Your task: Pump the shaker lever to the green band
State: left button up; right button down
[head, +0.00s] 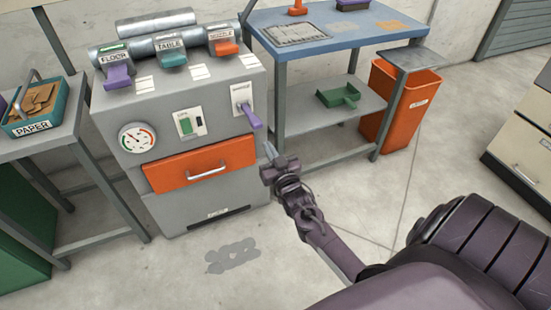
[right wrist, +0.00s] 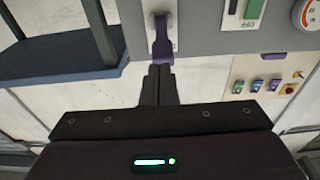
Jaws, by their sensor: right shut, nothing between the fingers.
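The shaker lever is a purple handle (head: 251,117) on a white plate at the right of the grey machine's front. It also shows at the top of the right wrist view (right wrist: 162,40). My right gripper (head: 270,152) is shut and empty, just below and right of the lever. In the right wrist view its fingertips (right wrist: 160,70) point at the lever's lower end; I cannot tell if they touch. The round gauge (head: 138,138) at the machine's left has red and green marks; its reading is too small to tell. My left gripper is not in view.
An orange drawer (head: 186,164) with a handle is below the gauge. A green switch (head: 186,125) sits between gauge and lever. A blue-topped table (head: 335,40) stands right of the machine, with an orange bin (head: 402,105) beyond. A paper tray (head: 35,118) stands left.

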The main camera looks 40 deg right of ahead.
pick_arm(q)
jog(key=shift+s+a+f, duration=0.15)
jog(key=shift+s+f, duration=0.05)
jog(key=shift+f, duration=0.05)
pick_arm(e)
jog(key=v, duration=0.4)
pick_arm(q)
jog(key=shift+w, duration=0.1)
pick_arm(e)
jog(key=shift+w, duration=0.1)
dwell(1.1)
